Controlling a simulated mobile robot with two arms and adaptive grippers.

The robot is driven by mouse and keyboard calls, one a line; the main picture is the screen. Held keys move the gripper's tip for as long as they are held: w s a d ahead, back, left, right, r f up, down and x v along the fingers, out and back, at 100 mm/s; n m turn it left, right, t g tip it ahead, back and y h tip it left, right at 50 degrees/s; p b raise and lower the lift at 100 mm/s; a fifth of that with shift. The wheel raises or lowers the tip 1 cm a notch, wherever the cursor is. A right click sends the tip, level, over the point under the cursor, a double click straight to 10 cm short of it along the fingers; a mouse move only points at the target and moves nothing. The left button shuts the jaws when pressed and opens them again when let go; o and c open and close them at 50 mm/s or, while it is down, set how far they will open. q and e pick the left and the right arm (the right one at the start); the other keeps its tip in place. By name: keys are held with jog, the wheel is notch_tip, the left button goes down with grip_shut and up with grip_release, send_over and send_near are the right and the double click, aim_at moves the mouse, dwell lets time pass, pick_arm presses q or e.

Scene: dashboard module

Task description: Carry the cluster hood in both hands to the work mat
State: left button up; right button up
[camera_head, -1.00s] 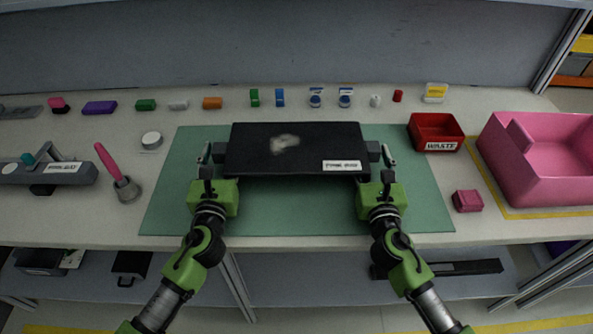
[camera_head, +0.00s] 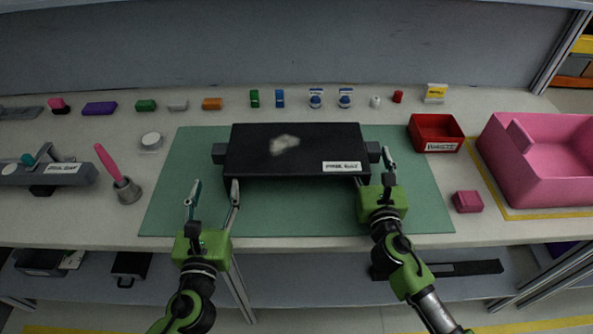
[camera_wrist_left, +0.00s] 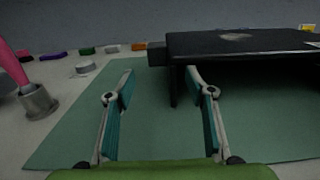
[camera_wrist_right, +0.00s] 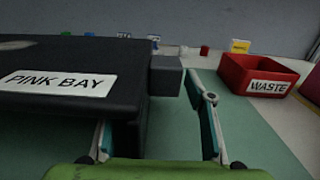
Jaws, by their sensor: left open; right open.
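The cluster hood (camera_head: 255,160) is a black box-like piece with a pale smudge on top, a white label and a grey block at each side. It sits on the green work mat (camera_head: 290,215). In the right wrist view its label (camera_wrist_right: 62,82) reads PINK BAY. My left gripper (camera_head: 213,186) is open and empty, in front of the hood's left end and apart from it. In the left wrist view the hood (camera_wrist_left: 240,42) is beyond the fingers. My right gripper (camera_head: 376,165) is open at the hood's right block (camera_wrist_right: 166,76); its left finger is partly hidden by the hood.
A red WASTE bin (camera_head: 436,133) and a large pink bin (camera_head: 545,165) stand to the right, with a small pink block (camera_head: 467,201) nearby. A pink-handled brush in a cup (camera_head: 127,188) and a grey fixture (camera_head: 48,173) stand left. Several small items line the back.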

jog(key=s, duration=1.1)
jog(key=shift+s+d, duration=0.15)
jog(key=shift+s, duration=0.15)
pick_arm(q)
jog(key=shift+s+f, duration=0.1)
